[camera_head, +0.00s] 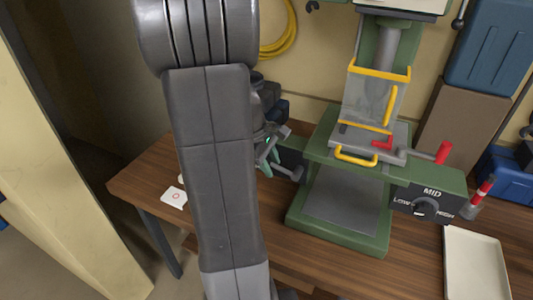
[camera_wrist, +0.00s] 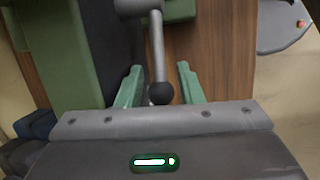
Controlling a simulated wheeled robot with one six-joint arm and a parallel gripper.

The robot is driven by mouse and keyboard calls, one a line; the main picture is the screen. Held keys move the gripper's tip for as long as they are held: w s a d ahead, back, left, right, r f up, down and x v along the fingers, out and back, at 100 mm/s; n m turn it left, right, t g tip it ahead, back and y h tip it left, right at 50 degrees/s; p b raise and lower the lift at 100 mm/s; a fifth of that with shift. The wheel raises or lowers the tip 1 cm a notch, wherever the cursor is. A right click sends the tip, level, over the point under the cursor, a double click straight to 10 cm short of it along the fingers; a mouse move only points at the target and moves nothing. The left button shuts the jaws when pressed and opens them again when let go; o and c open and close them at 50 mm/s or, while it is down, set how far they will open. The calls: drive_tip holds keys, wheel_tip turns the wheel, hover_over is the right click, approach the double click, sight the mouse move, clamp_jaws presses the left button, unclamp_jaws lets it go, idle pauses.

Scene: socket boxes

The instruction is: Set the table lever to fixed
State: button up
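A grey lever (camera_wrist: 157,50) with a black ball knob (camera_wrist: 161,93) extends from a grey hub on the green drill press (camera_head: 340,240). In the wrist view the knob lies between the two green fingers of my gripper (camera_wrist: 160,88), with gaps visible on both sides. My gripper is open and does not visibly grip the knob. In the head view my gripper (camera_head: 268,158) is at the left side of the press, partly hidden by my arm. The lever's markings are not visible, so its setting cannot be read.
The press stands on a wooden table (camera_head: 150,185). It has a clear yellow-edged guard (camera_head: 375,95), a red handle (camera_head: 443,152) and a MID speed dial (camera_head: 426,206). A beige tray (camera_head: 475,265) lies at right. A white card (camera_head: 174,197) lies at left.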

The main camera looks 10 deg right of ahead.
drive_tip(key=v, duration=1.3)
drive_tip(key=shift+r, duration=0.25)
drive_tip(key=shift+a, duration=0.1)
